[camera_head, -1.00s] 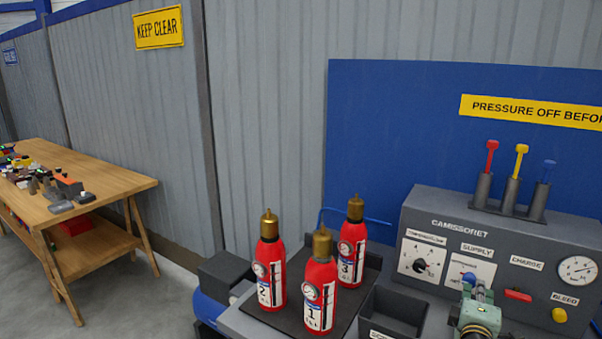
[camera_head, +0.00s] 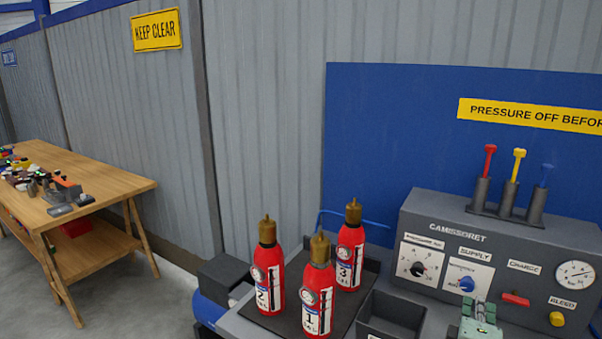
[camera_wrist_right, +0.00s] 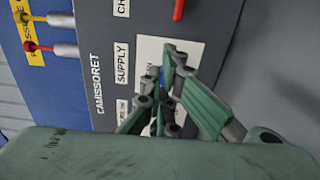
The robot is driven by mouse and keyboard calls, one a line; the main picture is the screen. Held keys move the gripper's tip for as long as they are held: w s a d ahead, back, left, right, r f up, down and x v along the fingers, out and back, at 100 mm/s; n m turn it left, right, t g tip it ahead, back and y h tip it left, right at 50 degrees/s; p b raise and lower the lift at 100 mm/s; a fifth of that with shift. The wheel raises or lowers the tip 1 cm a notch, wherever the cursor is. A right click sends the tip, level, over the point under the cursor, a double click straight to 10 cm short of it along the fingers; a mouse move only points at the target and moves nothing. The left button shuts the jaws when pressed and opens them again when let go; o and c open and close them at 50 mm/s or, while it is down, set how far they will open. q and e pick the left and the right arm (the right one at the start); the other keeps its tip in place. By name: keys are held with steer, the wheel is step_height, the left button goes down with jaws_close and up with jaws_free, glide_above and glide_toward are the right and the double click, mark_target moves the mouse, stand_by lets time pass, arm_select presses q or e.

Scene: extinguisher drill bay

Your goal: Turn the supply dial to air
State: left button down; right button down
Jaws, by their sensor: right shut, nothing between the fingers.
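The supply dial (camera_head: 467,284) is a blue knob on a white plate under the SUPPLY label, on the sloped front of the grey CAMISSORET panel (camera_head: 425,225). Its markings are too small to read, so its setting cannot be told. My green right gripper (camera_head: 481,308) is just below and in front of the dial, shut and empty, apart from the knob as far as the head view shows. In the right wrist view the gripper's fingers (camera_wrist_right: 165,92) lie over the plate, and only a sliver of the blue knob (camera_wrist_right: 162,72) shows. My left gripper is out of view.
A black-pointer dial (camera_head: 417,269) sits left of the supply dial. A red charge lever (camera_head: 515,299), yellow bleed button (camera_head: 557,319) and gauge (camera_head: 575,275) are to its right. Three red extinguishers, the front one marked 1 (camera_head: 317,300), stand left of an open grey bin (camera_head: 391,318).

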mark_target(467, 284)
steer(key=w+d+n+b, duration=0.1)
steer(key=n+b, duration=0.1)
steer(key=b, duration=0.1)
steer(key=w+d+n+b, duration=0.1)
steer(key=w+n+b, duration=0.1)
steer(key=b, duration=0.1)
steer(key=w+d+n+b, duration=0.1)
steer(key=n+b, duration=0.1)
steer(key=b, duration=0.1)
steer(key=shift+w, duration=0.35)
stand_by(0.5)
